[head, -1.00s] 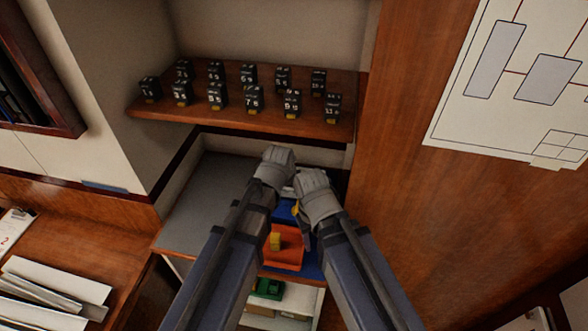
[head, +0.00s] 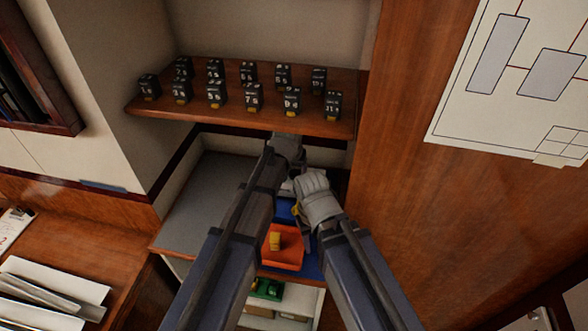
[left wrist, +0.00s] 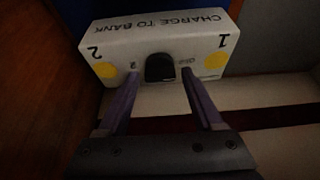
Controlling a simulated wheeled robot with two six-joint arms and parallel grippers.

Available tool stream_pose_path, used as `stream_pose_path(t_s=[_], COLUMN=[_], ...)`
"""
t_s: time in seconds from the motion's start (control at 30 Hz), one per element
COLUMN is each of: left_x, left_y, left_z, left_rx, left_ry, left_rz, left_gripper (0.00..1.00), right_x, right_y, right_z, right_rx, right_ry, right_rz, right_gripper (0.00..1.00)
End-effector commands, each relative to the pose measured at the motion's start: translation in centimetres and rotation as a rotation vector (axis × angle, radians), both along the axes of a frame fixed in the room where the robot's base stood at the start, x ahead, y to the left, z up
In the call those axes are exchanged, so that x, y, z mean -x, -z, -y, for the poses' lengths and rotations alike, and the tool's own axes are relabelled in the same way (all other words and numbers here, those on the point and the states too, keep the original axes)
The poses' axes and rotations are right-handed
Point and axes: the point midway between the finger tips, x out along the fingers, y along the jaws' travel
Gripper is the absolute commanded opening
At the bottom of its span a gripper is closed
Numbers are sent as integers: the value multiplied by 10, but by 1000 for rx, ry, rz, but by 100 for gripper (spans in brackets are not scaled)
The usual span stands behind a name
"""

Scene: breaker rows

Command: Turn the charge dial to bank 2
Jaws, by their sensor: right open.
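In the left wrist view a white box marked CHARGE TO BANK (left wrist: 130,39) appears upside down, with 1 and 2 beside yellow dots. Its black charge dial (left wrist: 160,68) is at the middle of the near edge; I cannot tell which bank it points to. My left gripper (left wrist: 160,75) is open, with a finger on either side of the dial and visible gaps. In the head view my left gripper (head: 288,145) is under the shelf and mostly hides the box. My right gripper (head: 308,184) is open, just below and right of it.
A wooden shelf (head: 235,119) with several black numbered blocks hangs above my grippers. Below are a blue mat (head: 310,265) and an orange tray (head: 290,256) with a yellow piece (head: 275,241). A wooden panel (head: 395,200) stands close at right. The grey counter at left (head: 205,205) is clear.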

Motion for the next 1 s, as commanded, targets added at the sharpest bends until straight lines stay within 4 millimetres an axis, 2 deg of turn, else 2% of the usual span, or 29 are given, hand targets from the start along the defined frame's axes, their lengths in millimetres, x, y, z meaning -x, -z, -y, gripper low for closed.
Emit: stream_pose_path(t_s=[0.07,0.57,0.8,1.0], left_x=[0,0,0,0], left_y=[0,0,0,0], left_z=[0,0,0,-1], left_rx=[0,0,0,1], left_ry=[0,0,10,84], left_rz=[0,0,0,-1], left_gripper=[57,1,0,0], right_x=[0,0,0,0], right_y=[0,0,0,0], right_z=[0,0,0,0], right_rx=[0,0,0,0], right_ry=[0,0,0,0], right_rz=[0,0,0,0], right_gripper=[50,50,50,50])
